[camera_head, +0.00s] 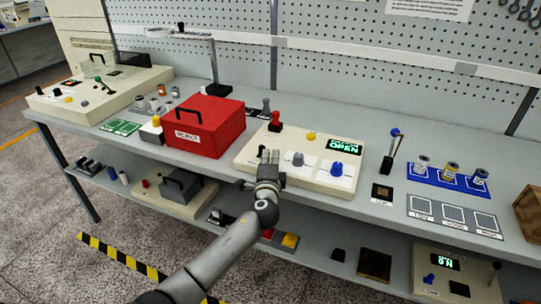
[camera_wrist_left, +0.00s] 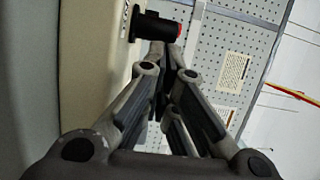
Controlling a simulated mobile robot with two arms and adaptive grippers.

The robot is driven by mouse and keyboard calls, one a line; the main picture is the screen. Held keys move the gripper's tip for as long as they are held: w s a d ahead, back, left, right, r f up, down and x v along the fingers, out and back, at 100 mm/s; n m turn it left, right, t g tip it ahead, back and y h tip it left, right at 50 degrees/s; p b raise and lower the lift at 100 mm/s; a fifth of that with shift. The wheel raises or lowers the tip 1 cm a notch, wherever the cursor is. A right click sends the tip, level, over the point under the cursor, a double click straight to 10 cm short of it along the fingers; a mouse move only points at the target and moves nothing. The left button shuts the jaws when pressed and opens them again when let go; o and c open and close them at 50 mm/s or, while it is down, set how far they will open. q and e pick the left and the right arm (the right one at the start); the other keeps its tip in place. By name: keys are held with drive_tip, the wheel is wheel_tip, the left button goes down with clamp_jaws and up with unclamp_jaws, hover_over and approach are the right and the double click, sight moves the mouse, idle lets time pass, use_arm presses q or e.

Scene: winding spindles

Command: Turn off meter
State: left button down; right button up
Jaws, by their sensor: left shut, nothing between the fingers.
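A cream panel (camera_head: 246,155) on the bench top has a green-lit display (camera_head: 344,146) that reads "OPEN". It carries a grey knob (camera_head: 298,159), a blue knob (camera_head: 336,169), a yellow button (camera_head: 311,135) and a red-topped black control (camera_head: 275,121). A second cream unit (camera_head: 428,283) on the lower shelf has a lit display (camera_head: 445,262) that seems to read "ON", with a blue knob (camera_head: 430,278). I cannot tell which is called the meter. My left gripper (camera_head: 268,156) is shut and empty over the first panel's front left part. In the left wrist view, a red-ended black control (camera_wrist_left: 158,27) is just beyond its fingertips.
A red box (camera_head: 212,135) stands close left of the panel. A small lever stand (camera_head: 389,155) and a blue tray (camera_head: 446,183) of small jars are to the right. A pegboard wall (camera_head: 330,75) rises behind. The lower shelf holds several small items.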

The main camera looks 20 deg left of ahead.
sight(261, 151)
idle(0.3)
use_arm(q)
drive_tip(key=shift+a, duration=1.75)
drive_tip(key=shift+d, duration=0.1)
